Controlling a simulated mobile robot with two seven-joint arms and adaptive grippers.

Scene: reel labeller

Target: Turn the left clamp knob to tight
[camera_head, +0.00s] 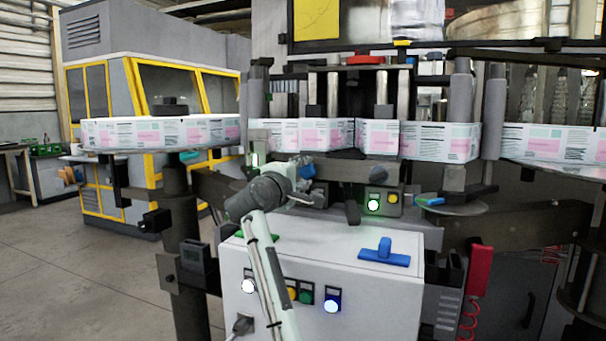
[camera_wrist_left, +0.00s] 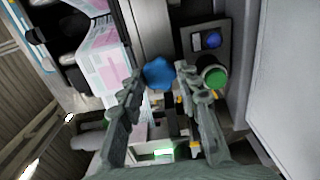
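A blue clamp knob (camera_head: 307,172) sits on the machine front below the label web, just past my left gripper (camera_head: 298,184). In the left wrist view the blue knob (camera_wrist_left: 159,73) lies between the tips of my left gripper (camera_wrist_left: 161,77). The two fingers stand apart, one on each side of the knob, with narrow gaps visible. I cannot tell how far the tips reach over it. The knob's pointer or tight mark does not show. My right gripper is not in view.
The printed label web (camera_head: 300,134) runs just above the knob. A small panel with a lit green button (camera_head: 373,204) is to its right. A white control box (camera_head: 345,270) with a blue T-handle (camera_head: 385,252) stands below. A red holder (camera_head: 479,270) is at right.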

